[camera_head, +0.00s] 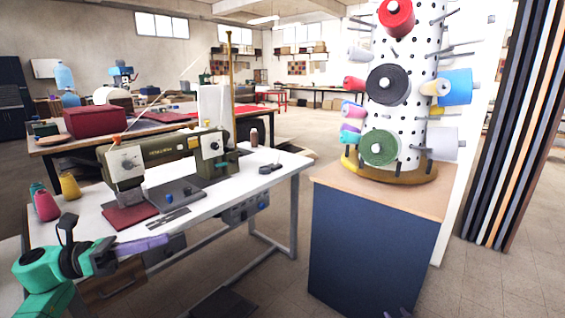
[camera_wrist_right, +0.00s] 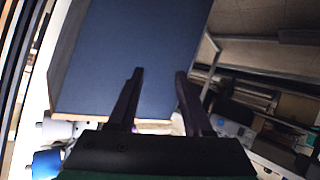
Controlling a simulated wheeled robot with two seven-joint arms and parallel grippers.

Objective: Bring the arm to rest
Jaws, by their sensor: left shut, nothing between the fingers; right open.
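My left arm comes in from the lower left in the head view. Its left gripper (camera_head: 164,240) is shut and empty, with lilac fingers at the near edge of the white sewing table (camera_head: 255,172). Only the fingertips of my right gripper (camera_head: 396,313) show at the bottom edge, in front of the blue cabinet (camera_head: 372,245). In the right wrist view my right gripper (camera_wrist_right: 160,73) is open, its two dark fingers apart with nothing between them. The blue cabinet (camera_wrist_right: 150,40) fills the view behind these fingers. Most of my right arm is out of view.
A green sewing machine (camera_head: 160,150) stands on the white table, with a dark red cloth (camera_head: 130,217) and thread cones (camera_head: 45,205) nearby. A white pegged column (camera_head: 405,125) of spools stands on the cabinet. Fabric rolls (camera_head: 510,130) lean at the right. Floor shows between table and cabinet.

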